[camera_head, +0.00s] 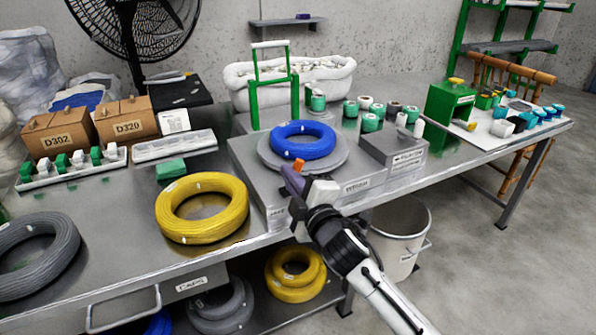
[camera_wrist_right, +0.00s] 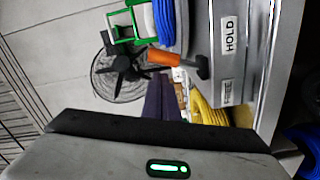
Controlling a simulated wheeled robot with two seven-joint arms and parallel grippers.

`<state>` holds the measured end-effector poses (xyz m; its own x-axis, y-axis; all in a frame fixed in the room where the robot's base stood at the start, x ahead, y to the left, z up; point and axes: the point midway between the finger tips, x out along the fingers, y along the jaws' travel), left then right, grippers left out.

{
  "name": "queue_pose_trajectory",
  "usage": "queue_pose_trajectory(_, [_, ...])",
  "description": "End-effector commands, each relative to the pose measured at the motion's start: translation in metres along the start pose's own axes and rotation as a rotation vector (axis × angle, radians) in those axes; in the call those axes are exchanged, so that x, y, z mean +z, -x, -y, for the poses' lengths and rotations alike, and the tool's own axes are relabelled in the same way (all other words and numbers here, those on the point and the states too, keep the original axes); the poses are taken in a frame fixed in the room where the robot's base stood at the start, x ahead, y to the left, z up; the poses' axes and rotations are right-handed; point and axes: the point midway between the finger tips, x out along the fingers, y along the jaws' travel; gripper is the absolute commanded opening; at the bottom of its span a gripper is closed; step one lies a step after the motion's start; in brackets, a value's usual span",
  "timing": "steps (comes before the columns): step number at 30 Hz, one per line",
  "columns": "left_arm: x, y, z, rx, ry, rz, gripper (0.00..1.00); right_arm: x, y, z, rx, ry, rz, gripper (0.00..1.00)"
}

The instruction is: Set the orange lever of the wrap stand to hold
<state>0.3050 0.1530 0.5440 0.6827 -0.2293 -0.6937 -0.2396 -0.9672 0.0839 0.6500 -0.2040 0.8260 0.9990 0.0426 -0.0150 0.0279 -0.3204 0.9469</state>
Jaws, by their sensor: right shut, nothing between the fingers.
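The wrap stand (camera_head: 245,160) is a grey metal box on the table, with a blue cable coil (camera_head: 304,140) on its round plate. Its orange lever (camera_head: 298,165) shows just above my right gripper (camera_head: 291,178), whose dark purple fingers are shut and empty. In the right wrist view, the orange lever (camera_wrist_right: 163,58) sticks out from a dark pivot, close to the purple fingers (camera_wrist_right: 158,98) and seemingly apart. The HOLD label (camera_wrist_right: 229,35) and FREE label (camera_wrist_right: 227,92) lie on either side of the pivot. The handle points between them, tilted slightly toward HOLD. My left gripper is out of view.
A yellow coil (camera_head: 202,208) lies left of the stand. A smaller grey box (camera_head: 394,152) stands to its right, and a green frame (camera_head: 272,85) behind. A white bin (camera_head: 402,238) stands on the floor below the table edge.

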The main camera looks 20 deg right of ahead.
Motion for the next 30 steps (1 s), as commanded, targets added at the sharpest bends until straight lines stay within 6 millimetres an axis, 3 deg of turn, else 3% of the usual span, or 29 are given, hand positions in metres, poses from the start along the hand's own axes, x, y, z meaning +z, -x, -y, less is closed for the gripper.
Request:
queue_pose_trajectory(12, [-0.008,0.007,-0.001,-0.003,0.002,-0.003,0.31,0.011,0.001,-0.004,-0.005,-0.135,0.004,0.00])
queue_pose_trajectory(30, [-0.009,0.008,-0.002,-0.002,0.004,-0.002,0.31,0.008,0.001,-0.004,-0.007,-0.143,0.005,0.00])
